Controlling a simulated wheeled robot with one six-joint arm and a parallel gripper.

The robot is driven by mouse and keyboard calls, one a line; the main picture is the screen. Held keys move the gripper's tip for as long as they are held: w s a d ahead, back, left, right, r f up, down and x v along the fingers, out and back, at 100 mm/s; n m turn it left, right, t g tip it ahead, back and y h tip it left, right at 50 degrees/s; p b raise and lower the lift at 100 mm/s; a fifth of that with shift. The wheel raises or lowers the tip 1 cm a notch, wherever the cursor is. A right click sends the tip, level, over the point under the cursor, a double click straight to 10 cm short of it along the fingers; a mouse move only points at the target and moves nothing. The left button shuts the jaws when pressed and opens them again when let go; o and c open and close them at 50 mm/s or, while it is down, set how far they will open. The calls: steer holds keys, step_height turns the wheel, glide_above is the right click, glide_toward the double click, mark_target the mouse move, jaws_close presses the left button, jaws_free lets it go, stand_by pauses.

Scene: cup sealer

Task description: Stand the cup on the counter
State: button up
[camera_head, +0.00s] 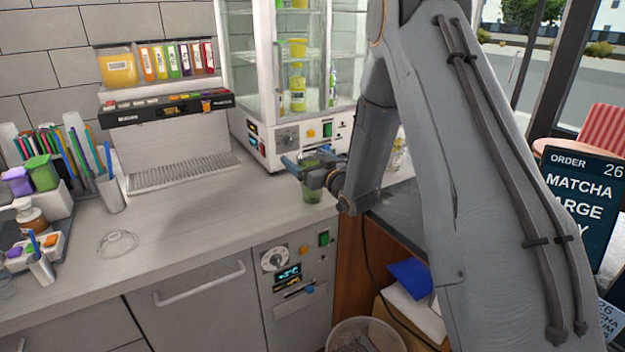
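A clear cup with green contents (312,190) is at the right part of the grey counter (190,225), in front of the glass cabinet. My gripper (308,164) reaches in from the right, with its blue-tipped fingers around the upper part of the cup. It looks shut on the cup, though the fingers partly hide the cup's top. The cup looks roughly upright. I cannot tell whether its base touches the counter or hangs just above it.
A clear dome lid (118,243) lies on the counter at left. Straw holders (112,192) and small coloured containers (40,170) crowd the left end. A dispenser (170,110) and a glass cabinet (290,90) stand behind. The middle counter is clear. A bin (365,335) stands below.

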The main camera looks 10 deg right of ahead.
steer(key=c, duration=1.8)
steer(key=shift+c, duration=0.8)
steer(key=shift+r, duration=0.15)
